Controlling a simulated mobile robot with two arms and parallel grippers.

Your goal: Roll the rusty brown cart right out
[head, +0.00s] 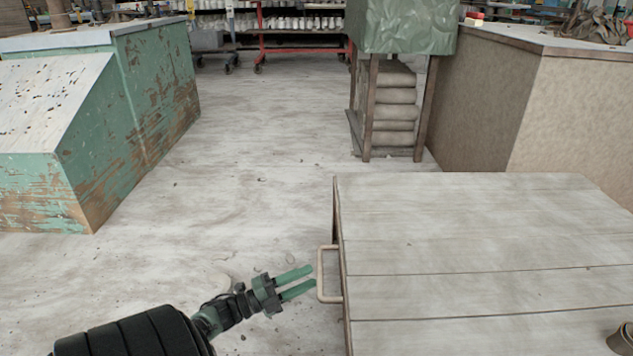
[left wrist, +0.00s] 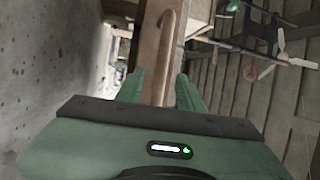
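The cart (head: 460,230) stands at the lower right in the head view, with a pale plank top and a brown frame edge. A tan, squared loop handle (head: 321,276) sticks out from its left side. My left gripper (head: 313,276) is open, its two green fingers pointing at the handle and their tips close to its outer bar. In the left wrist view, the handle (left wrist: 169,50) and brown frame lie ahead between the spread fingers (left wrist: 160,90). I cannot tell whether the fingers touch the handle. My right gripper is not in view.
A worn green cabinet (head: 150,95) stands at the left. A stand with a green cover (head: 403,25) and a brown counter (head: 490,95) are behind the cart. Pale floor (head: 240,150) is open left of the cart. A small brown container (head: 622,338) sits on the cart top.

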